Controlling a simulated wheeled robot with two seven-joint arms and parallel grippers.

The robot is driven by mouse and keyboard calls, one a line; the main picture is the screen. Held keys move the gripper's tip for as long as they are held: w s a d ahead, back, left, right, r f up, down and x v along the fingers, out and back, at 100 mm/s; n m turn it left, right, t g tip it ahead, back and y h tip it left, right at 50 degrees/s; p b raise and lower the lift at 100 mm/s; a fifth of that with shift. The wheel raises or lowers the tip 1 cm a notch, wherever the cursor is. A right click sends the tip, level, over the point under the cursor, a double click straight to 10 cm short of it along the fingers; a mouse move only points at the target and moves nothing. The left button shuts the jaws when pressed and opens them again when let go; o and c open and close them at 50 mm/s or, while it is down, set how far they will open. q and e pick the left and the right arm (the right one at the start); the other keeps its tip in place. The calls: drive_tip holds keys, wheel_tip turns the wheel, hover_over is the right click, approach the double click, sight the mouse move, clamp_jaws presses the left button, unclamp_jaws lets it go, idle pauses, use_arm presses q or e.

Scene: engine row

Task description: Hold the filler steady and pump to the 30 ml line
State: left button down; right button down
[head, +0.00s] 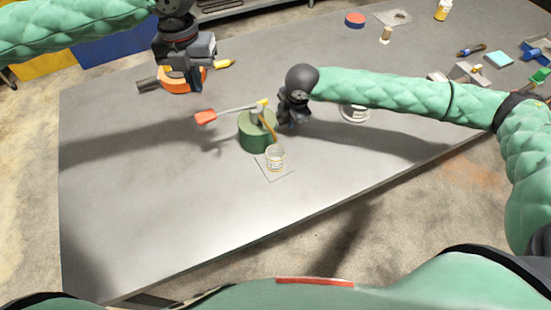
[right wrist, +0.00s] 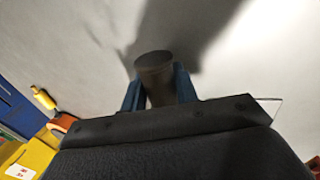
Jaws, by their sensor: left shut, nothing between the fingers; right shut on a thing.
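The filler (head: 256,132) is a squat green can standing upright on the grey table. Its pump lever ends in a red grip (head: 206,117) and sticks out to the left. An amber spout slopes down from its top toward a small clear cup (head: 275,158) with a pale label; the fill level is too small to read. My right gripper (head: 282,121) is at the right of the filler's top. In the right wrist view its fingers (right wrist: 160,88) close on a dark, round-ended post (right wrist: 155,66), seemingly part of the filler. My left gripper (head: 187,66) is shut and empty, away from the lever.
The cup stands on a thin outlined square (head: 272,173). An orange item (head: 181,85) lies below my left gripper. A white round item (head: 355,113) is partly behind my right arm. Tools and small parts lie at the far right. The front left of the table is clear.

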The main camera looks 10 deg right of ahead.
sight(206, 115)
use_arm(q)
drive_tip(key=shift+f, duration=3.25)
drive_tip(key=shift+f, duration=3.25)
drive_tip(key=shift+r, duration=3.3)
drive_tip(key=shift+f, duration=0.1)
